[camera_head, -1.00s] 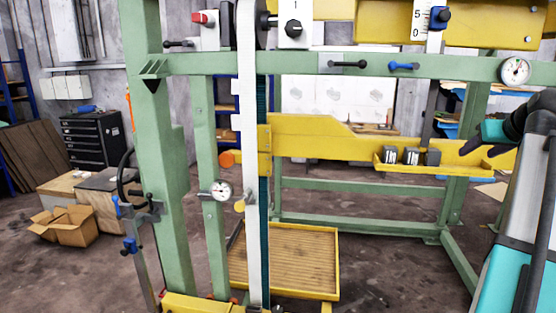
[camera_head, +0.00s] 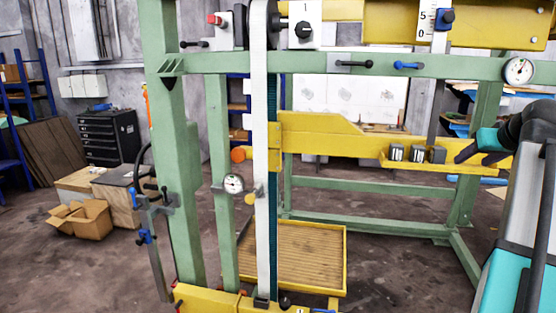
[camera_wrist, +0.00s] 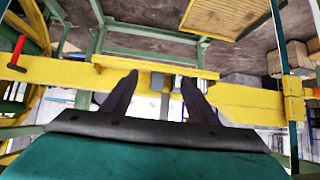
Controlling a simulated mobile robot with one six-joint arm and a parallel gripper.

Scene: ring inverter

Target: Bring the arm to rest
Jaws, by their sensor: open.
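My gripper (camera_head: 464,156) is at the right in the head view, at the end of my teal and black arm. In the wrist view my gripper (camera_wrist: 160,78) shows two dark fingers spread apart with nothing held between them. Beyond the fingertips is the yellow beam (camera_wrist: 245,97) of the green frame, with small grey blocks (camera_wrist: 178,84) seen between the fingers. In the head view the gripper overlaps the right end of the yellow tray (camera_head: 400,166) on that beam; I cannot tell whether it touches.
The green frame (camera_head: 181,190) with a white vertical belt (camera_head: 260,150) fills the middle. A yellow-rimmed wooden tray (camera_head: 295,258) lies low inside it. A cardboard box (camera_head: 90,222) and a black drawer cabinet (camera_head: 108,138) stand at the left. Floor is clear at lower left.

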